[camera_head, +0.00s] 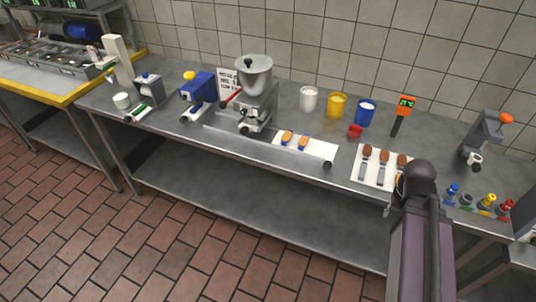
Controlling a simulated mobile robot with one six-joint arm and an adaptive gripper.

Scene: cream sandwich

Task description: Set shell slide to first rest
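A white slide plate (318,153), which looks like the shell slide, lies on the counter to the right of a steel hopper machine (255,92). The plate's left end meets the base of the machine, and I cannot make out any rest marks or stops. My arm rises in the right foreground, in front of the counter. My gripper is not visible.
A white tray (364,181) with several brown-topped pieces is right of the slide, partly behind my arm. White (309,99), yellow (337,106) and blue (366,112) tubs, a red cup (355,131) and a thermometer (403,112) stand behind. Small coloured bottles (487,202) are at right.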

